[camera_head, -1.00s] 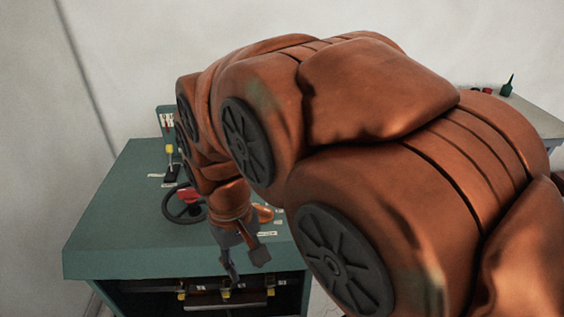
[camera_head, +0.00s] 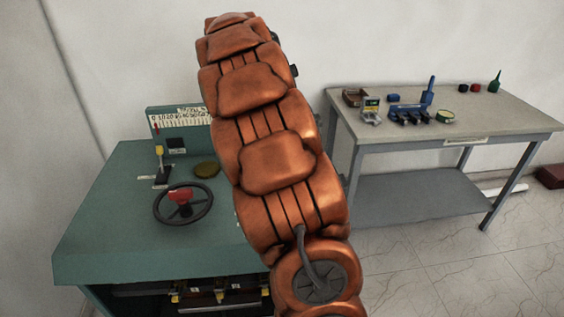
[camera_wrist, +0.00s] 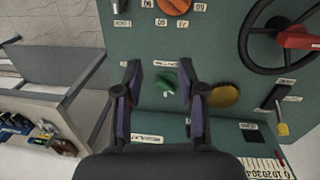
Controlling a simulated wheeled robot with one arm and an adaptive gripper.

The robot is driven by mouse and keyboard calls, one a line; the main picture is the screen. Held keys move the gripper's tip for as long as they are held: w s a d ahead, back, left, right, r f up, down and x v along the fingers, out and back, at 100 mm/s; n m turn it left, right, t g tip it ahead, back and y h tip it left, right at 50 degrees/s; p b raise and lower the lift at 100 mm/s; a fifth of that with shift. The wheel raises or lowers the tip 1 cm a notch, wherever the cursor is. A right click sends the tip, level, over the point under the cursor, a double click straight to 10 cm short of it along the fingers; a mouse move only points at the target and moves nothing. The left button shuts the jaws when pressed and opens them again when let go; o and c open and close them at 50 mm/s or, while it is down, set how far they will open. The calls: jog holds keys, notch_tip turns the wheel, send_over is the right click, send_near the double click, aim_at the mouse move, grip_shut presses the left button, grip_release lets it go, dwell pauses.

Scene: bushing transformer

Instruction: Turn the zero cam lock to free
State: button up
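My gripper (camera_wrist: 158,72) is open and empty in the wrist view, with its two dark fingers spread above the green console (camera_wrist: 205,35). A green knob (camera_wrist: 165,82) shows between the fingertips, and I see no contact with it. An olive-yellow round disc (camera_wrist: 223,95) lies just right of the right finger; it also shows in the head view (camera_head: 206,169). An orange knob (camera_wrist: 175,5) is at the top edge. I cannot read the small labels well enough to tell which control is the zero cam lock. In the head view my arm hides the gripper.
A black handwheel with a red centre (camera_head: 181,196) and a yellow-tipped lever (camera_head: 160,152) stand on the console's left part. A scale panel (camera_head: 182,120) rises at its back. A grey workbench (camera_head: 450,146) with bottles and tools is to the right, with open floor in front.

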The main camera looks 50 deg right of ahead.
jog(key=shift+m+t+y, duration=0.3)
jog(key=shift+m+t, duration=0.1)
jog(key=shift+m, duration=0.1)
jog(key=w+d+f, duration=0.1)
jog(key=d+f, duration=0.1)
jog(key=d, duration=0.3)
jog(key=w+d+f, duration=0.2)
jog(key=d, duration=0.4)
jog(key=w+d+f, duration=0.2)
jog(key=d, duration=0.3)
jog(key=shift+d+f, duration=0.15)
jog(key=shift+f, duration=0.2)
jog(key=shift+d+f, duration=0.1)
jog(key=shift+f, duration=0.25)
jog(key=shift+f+p, duration=1.3)
jog(key=shift+f, duration=2.3)
grip_shut()
